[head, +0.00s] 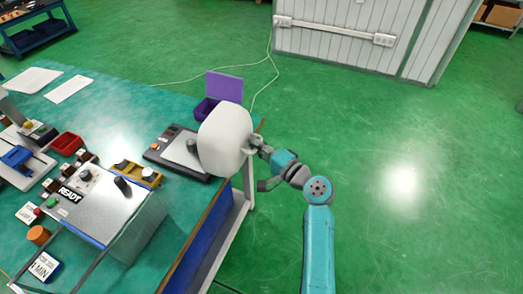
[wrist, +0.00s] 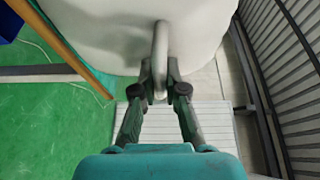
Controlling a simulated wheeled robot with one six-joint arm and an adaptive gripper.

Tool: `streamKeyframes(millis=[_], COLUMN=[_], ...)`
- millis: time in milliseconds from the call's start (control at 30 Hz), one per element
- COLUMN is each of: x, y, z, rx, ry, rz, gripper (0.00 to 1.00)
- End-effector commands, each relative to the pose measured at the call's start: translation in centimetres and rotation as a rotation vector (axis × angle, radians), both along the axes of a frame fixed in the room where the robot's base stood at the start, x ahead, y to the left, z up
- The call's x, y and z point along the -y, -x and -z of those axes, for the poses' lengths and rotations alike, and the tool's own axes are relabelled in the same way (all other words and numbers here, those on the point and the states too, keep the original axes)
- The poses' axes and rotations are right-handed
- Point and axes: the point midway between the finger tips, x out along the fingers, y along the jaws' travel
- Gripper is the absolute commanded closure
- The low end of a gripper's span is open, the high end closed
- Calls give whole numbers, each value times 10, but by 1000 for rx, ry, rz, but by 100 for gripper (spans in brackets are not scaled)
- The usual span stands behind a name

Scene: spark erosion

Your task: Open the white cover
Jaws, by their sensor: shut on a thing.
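The white cover (head: 225,138) is a rounded, smooth shell at the right edge of the bench. It fills the top of the wrist view (wrist: 105,30). Its pale loop handle (wrist: 160,48) stands out from its near side. My gripper (wrist: 160,88) is shut on this handle, with one dark finger on each side. In the head view my gripper meets the cover's right side, and the fingertips are partly hidden there. The cover hides what is behind and under it, and I cannot tell how far it is tilted.
A dark panel with a grey plate (head: 181,148) lies left of the cover. A purple box with a raised lid (head: 223,88) stands behind it. A metal control box marked READY (head: 100,205) stands on the green bench. The floor to the right (head: 420,140) is clear.

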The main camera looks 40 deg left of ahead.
Motion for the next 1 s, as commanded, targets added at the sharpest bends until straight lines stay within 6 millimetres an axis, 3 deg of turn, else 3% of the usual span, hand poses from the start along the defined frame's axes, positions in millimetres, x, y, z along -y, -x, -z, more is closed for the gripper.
streamKeyframes(millis=[100,367,400,467,500,833,1000], x=[-11,-11,-11,-11,-11,-9,10], y=[3,3,3,3,3,3,6], z=[-13,-14,-14,-14,-14,-13,-13], rx=[3,2,2,2,2,1,0], ry=[-1,-2,-2,-2,-2,-1,-1], rz=[-2,-1,0,0,0,-1,2], gripper=[100,100,79,64,63,63,63])
